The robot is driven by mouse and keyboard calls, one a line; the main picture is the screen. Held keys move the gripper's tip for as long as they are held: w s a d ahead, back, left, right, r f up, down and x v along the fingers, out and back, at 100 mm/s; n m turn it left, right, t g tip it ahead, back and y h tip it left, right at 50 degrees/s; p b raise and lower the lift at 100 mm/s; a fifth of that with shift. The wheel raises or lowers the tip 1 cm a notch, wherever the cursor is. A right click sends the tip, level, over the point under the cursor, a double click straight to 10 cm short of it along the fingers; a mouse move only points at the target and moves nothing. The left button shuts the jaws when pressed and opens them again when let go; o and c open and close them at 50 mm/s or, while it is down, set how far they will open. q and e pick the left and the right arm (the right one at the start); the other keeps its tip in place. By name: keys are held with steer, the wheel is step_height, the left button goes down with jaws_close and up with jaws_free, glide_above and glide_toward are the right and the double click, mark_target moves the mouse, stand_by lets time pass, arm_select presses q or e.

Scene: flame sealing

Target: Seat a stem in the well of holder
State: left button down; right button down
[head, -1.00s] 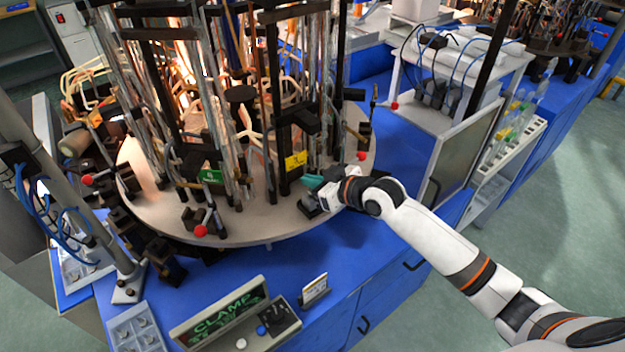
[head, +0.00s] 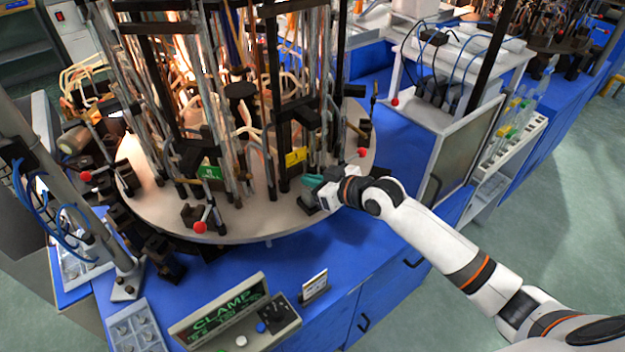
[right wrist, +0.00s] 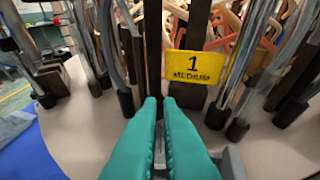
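My right gripper (head: 311,181) has teal fingers and is at the front right edge of the round plate, low among the upright tubes. In the right wrist view its fingertips (right wrist: 161,102) lie close together with a narrow gap. I cannot tell whether a thin stem is between them. Several clear glass stems (right wrist: 116,55) stand upright, their lower ends in black cylindrical holders (right wrist: 126,101). A yellow tag reading "1 MEDIUM" (right wrist: 196,66) hangs on a dark post just beyond the fingertips; it also shows in the head view (head: 296,157). The well is not clearly visible. My left gripper is out of view.
The round plate (head: 255,225) is crowded with tubes, dark posts and levers with red knobs (head: 200,227). A green tag (head: 210,173) hangs at the left. A CLAMP control box (head: 235,312) stands in front. The blue bench top (head: 330,250) is clear between them.

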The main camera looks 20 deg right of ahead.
steer(key=shift+f, duration=0.5)
steer(key=c, duration=1.9)
jaws_free()
steer(key=shift+s+d+r, duration=0.15)
steer(key=shift+p+v, duration=1.25)
steer(key=shift+v, duration=0.7)
steer(key=shift+s, duration=0.1)
